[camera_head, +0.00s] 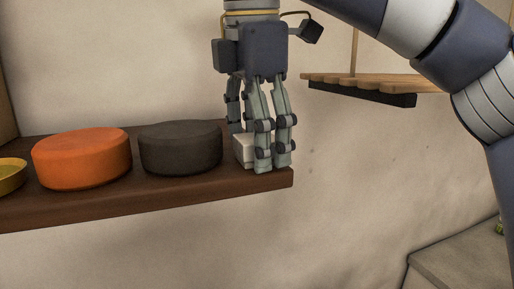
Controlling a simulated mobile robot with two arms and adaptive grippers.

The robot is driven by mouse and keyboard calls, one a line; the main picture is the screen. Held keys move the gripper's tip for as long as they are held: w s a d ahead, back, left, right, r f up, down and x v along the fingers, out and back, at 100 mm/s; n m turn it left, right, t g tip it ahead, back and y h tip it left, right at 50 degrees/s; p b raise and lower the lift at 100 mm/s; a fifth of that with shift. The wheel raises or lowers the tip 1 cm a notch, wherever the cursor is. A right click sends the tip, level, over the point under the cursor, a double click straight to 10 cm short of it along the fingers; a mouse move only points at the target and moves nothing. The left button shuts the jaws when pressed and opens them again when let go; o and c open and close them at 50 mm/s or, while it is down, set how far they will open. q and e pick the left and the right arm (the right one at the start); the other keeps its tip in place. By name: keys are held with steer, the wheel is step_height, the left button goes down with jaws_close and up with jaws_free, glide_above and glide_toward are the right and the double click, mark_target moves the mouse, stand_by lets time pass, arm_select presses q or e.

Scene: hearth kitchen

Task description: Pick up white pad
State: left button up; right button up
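The white pad (241,150) is a small pale block on the brown wooden shelf, close to the shelf's right end. My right gripper (256,152) points straight down over it. Its front fingers stand on the near right side of the pad and cover part of it, and another finger is behind the pad at the left. The pad rests on the shelf or very close to it. I cannot tell whether the fingers touch the pad or stand apart from it. My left gripper is not in view.
On the brown shelf (150,207), a dark grey round block (180,150) stands just left of the pad. An orange round block (82,160) and a yellow dish (11,176) are farther left. A slatted wooden shelf (375,82) is on the wall at right. A grey counter (465,258) is lower right.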

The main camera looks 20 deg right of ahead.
steer(key=shift+s+a, duration=0.15)
steer(key=c, duration=0.3)
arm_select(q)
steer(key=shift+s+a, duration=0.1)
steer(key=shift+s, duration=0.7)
arm_select(e)
steer(key=c, duration=1)
steer(key=shift+o, duration=0.2)
steer(key=shift+r, duration=0.2)
steer(key=shift+r, duration=0.45)
step_height(320, 180, up, 2)
steer(key=shift+s+r, duration=0.15)
steer(key=shift+r, duration=0.1)
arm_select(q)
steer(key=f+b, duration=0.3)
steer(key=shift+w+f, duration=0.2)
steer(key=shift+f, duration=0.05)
arm_select(e)
steer(key=s+a, duration=0.2)
steer(key=s, duration=0.5)
steer(key=s+a+r, duration=0.1)
steer(key=s+a, duration=0.2)
steer(key=s, duration=0.4)
steer(key=shift+s+r, duration=0.15)
steer(key=shift+s, duration=0.2)
steer(key=shift+a, duration=0.1)
